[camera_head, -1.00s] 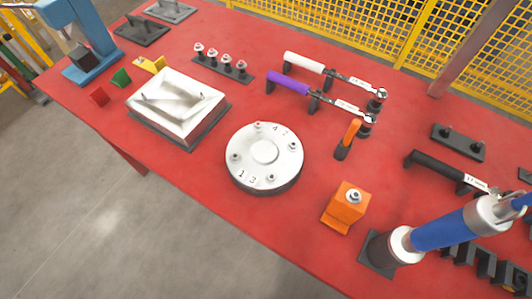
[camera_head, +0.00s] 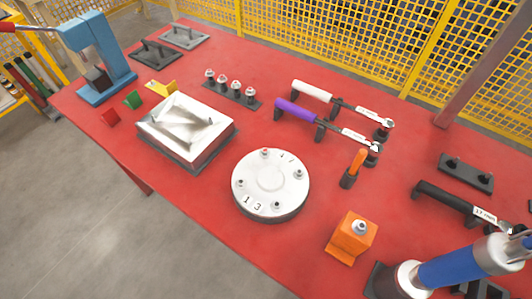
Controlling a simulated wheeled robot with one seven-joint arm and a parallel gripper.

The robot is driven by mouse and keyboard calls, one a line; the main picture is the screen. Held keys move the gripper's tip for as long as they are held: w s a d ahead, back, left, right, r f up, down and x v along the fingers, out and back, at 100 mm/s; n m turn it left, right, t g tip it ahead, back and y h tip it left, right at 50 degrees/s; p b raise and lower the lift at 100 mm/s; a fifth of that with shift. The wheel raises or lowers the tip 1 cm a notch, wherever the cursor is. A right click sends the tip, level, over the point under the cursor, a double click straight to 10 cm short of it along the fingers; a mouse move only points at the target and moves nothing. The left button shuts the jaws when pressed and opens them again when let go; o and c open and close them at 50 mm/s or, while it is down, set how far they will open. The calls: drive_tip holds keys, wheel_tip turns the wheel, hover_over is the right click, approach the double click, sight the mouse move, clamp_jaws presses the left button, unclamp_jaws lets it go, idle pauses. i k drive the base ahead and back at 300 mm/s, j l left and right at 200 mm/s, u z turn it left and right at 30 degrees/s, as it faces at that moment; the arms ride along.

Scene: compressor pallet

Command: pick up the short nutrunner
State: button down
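A blue cylindrical tool (camera_head: 462,262) with silver-grey ends is at the lower right of the head view, at a dark base plate, partly cut off by the picture edge. It may be a nutrunner, but I cannot tell whether it is the short one. No other tool in view is clearly a nutrunner. My gripper is not in view.
The red table (camera_head: 205,205) holds a round numbered metal disc (camera_head: 270,180), a silver block (camera_head: 186,128), an orange block (camera_head: 352,236), purple-handled (camera_head: 293,111) and white-handled (camera_head: 312,91) wrenches, and a black wrench (camera_head: 447,197). A yellow mesh fence (camera_head: 370,40) stands behind.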

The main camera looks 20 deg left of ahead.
sight(498, 254)
drive_tip(key=k+u, duration=0.2)
drive_tip(key=u, duration=0.2)
drive_tip(key=k+u, duration=0.2)
drive_tip(key=u, duration=0.15)
drive_tip(key=k+u, duration=0.2)
drive_tip(key=u, duration=0.2)
